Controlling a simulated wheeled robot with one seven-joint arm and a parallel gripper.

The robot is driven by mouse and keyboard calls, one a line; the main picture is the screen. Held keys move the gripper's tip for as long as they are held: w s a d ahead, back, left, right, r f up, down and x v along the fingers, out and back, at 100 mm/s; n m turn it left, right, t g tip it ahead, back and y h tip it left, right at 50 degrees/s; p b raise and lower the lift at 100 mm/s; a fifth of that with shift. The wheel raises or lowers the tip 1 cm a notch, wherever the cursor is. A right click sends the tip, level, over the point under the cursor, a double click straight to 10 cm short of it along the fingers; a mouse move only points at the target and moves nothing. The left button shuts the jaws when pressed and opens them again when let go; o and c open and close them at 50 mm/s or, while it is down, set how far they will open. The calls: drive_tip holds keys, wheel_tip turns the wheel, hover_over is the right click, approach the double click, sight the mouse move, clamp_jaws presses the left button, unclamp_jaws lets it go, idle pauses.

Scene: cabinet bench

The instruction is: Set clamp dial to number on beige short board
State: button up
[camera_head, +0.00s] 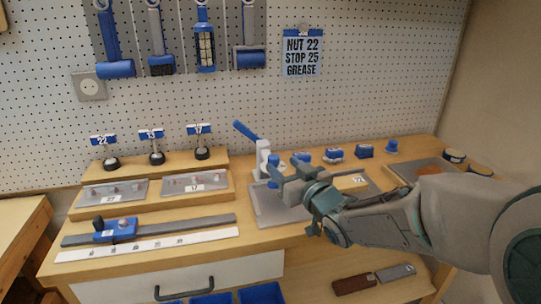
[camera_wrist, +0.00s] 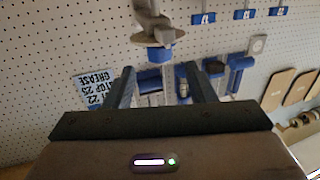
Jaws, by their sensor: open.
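The clamp (camera_head: 263,152) stands on a grey plate on the bench, with its blue handle tilted up to the left. A blue dial-like part (camera_head: 273,163) sits low on the clamp. In the wrist view a metal clamp part with a blue knob (camera_wrist: 158,54) shows just beyond and between my fingers. My gripper (camera_head: 283,178) is open and empty, close to the clamp's right side; I cannot tell whether it touches. The beige short board (camera_head: 346,184) lies behind my wrist and carries a small white label (camera_head: 359,181), too small to read surely.
A wall note (camera_head: 303,55) reads "NUT 22 STOP 25 GREASE". Number signs 22 (camera_head: 103,140), 13 (camera_head: 151,134) and 17 (camera_head: 199,129) stand on a wooden riser at left. A ruler with a blue slider (camera_head: 115,229) lies in front. Several blue-topped pieces (camera_head: 333,154) line the back.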

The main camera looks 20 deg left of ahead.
sight(274, 159)
drive_tip(key=x, duration=0.7)
drive_tip(key=shift+w+a, duration=0.25)
drive_tip(key=shift+w, duration=0.05)
drive_tip(key=c, duration=1)
